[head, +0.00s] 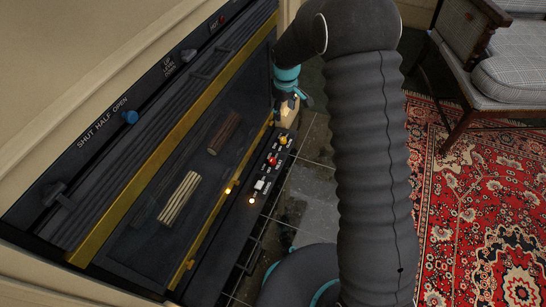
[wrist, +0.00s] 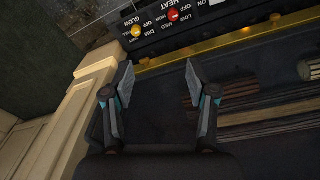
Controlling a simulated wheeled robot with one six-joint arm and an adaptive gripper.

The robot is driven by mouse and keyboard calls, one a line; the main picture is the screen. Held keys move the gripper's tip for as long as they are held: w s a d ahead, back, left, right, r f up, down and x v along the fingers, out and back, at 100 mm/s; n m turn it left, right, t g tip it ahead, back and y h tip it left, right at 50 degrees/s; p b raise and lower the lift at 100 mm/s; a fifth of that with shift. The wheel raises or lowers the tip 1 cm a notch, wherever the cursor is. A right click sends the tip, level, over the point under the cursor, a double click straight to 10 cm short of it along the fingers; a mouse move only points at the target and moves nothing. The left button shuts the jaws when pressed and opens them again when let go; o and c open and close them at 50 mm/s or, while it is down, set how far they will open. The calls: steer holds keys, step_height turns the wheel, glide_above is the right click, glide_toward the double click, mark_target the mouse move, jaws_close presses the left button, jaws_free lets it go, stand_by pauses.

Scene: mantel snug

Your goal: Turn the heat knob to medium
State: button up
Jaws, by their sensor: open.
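The red heat knob (head: 271,160) sits on the black control strip (head: 226,229) along the lower edge of the fireplace. In the wrist view the red knob (wrist: 173,15) is at the top, beside the upside-down word HEAT and its OFF, LOW and MED marks. Which mark it points to is too small to tell. My gripper (wrist: 158,77) is open and empty, its two fingers apart in front of the dark fireplace face, with the knob beyond the tips. In the head view my gripper (head: 291,101) is above the strip's far end, apart from the knob.
A yellow knob (head: 283,140) and a white switch (head: 260,185) flank the red knob. A blue slider knob (head: 130,117) is on the upper panel. A brass rail (wrist: 215,49) runs beside the strip. A chair (head: 490,80) stands on a red rug at right.

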mark_target(272, 160)
steer(key=a+f+n, duration=0.1)
steer(key=f, duration=0.9)
steer(key=w+a+f, duration=0.1)
steer(key=a+f, duration=0.1)
steer(key=f, duration=0.8)
steer(key=w+a+f+n+g, duration=0.1)
steer(key=a+f, duration=0.1)
steer(key=f, duration=0.8)
steer(key=shift+f+n+b, duration=0.3)
steer(key=shift+f+b, duration=0.1)
jaws_close()
